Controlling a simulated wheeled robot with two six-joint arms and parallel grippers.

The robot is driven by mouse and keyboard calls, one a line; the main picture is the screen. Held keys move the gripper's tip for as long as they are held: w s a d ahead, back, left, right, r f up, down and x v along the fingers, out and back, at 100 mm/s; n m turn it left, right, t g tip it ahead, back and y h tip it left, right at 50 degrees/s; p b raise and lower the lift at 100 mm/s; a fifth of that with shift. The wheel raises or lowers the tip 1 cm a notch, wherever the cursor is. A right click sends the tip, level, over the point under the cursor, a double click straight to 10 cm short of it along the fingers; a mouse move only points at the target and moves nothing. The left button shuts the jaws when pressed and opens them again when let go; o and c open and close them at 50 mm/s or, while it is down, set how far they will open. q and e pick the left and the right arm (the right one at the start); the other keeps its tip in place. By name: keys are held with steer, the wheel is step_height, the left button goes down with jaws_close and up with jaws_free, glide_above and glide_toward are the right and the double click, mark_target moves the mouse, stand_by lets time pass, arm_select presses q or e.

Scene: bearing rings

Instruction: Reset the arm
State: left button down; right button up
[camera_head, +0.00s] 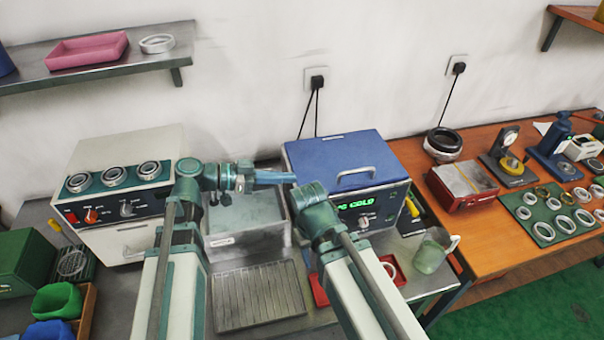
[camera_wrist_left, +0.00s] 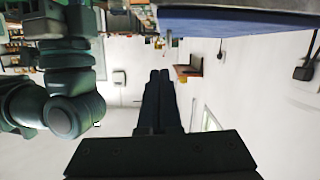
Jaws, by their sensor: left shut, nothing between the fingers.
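My left arm comes in from the left and bends at its teal wrist. My left gripper (camera_head: 290,178) points right, above the grey metal basin and in front of the blue-lidded box (camera_head: 310,155). Its two dark fingers are together and empty in the left wrist view (camera_wrist_left: 160,74). My right arm (camera_head: 322,215) rises from the lower right to a teal joint close to the left gripper's tip. The right gripper itself cannot be made out.
A white machine (camera_head: 125,160) with several rings on top stands at the left. A metal basin (camera_head: 245,250) and a ribbed rack (camera_head: 258,297) lie between the arms. The wooden table (camera_head: 490,260) holds a green ring mat (camera_head: 545,236).

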arm_select(q)
steer(key=shift+v, duration=1)
steer(key=s+d+f+n+g+y, duration=0.35)
steer(key=s+f+y, duration=0.3)
steer(key=f, duration=0.35)
steer(key=s+a+f+n+y, duration=0.5)
steer(key=a+f+n+y, duration=0.1)
steer(key=y, duration=0.4)
steer(key=shift+s+f+n+t, duration=0.2)
steer(key=shift+f+n+t, duration=0.15)
steer(key=shift+n, duration=0.4)
